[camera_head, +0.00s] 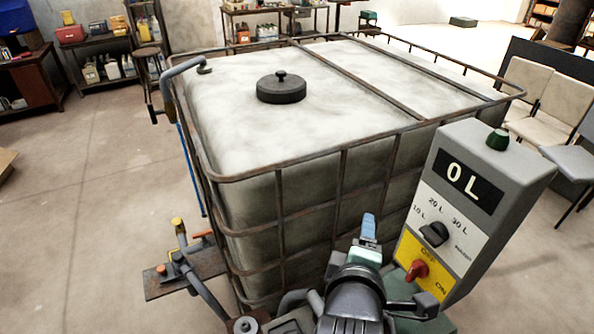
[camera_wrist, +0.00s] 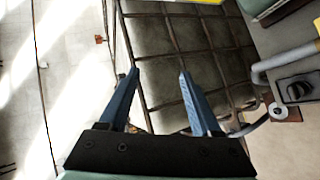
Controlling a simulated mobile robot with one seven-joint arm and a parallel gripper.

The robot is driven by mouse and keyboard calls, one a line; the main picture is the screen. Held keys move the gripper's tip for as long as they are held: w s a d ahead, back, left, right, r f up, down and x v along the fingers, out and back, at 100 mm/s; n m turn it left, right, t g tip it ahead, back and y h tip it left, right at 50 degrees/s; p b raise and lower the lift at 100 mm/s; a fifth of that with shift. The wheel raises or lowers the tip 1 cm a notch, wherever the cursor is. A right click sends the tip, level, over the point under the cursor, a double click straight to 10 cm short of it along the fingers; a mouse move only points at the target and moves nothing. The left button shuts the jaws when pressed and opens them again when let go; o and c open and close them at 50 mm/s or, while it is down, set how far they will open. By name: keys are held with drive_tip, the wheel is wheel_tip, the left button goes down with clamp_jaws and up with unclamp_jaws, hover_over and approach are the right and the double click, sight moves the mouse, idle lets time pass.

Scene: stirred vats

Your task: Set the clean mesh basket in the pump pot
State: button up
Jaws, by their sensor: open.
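My gripper (camera_head: 368,230) is in the lower middle of the head view, in front of the caged tank. In the wrist view my gripper (camera_wrist: 159,74) has its two blue fingers apart with nothing between them, and the tank's cage bars lie beyond. I cannot make out a mesh basket in either view. I cannot identify the pump pot for sure; pump parts and pipes at the bottom of the head view are partly hidden by my arm.
A large white caged tank (camera_head: 240,110) with a black lid (camera_head: 281,88) fills the middle. A grey control box (camera_head: 460,200) reading 0 L stands at right, with a black knob and red switch. A valve plate with pipes (camera_head: 185,270) is at lower left. Open floor (camera_head: 80,190) lies left.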

drive_tip(key=w+a+r+m+t, duration=0.1)
drive_tip(key=a+r+m+t, duration=0.15)
drive_tip(key=r, duration=0.65)
drive_tip(key=w+a+r+m+t, duration=0.1)
drive_tip(key=a+r+m+t, duration=0.15)
drive_tip(key=r, duration=0.65)
drive_tip(key=s+a+r+m+t+y, duration=0.1)
drive_tip(key=s+a+r+m+t, duration=0.1)
drive_tip(key=r, duration=0.6)
drive_tip(key=s+a+r+m+t+y, duration=0.2)
drive_tip(key=s+r, duration=0.4)
drive_tip(key=r, duration=0.3)
drive_tip(key=s+a+r+m+t+y, duration=0.1)
drive_tip(key=s+a+r+m+t, duration=0.2)
drive_tip(key=r+t, duration=0.3)
wheel_tip(320, 180, up, 3)
drive_tip(key=shift+s+a+f+m, duration=0.15)
drive_tip(key=shift+s+a+m, duration=0.25)
drive_tip(key=shift+m, duration=0.2)
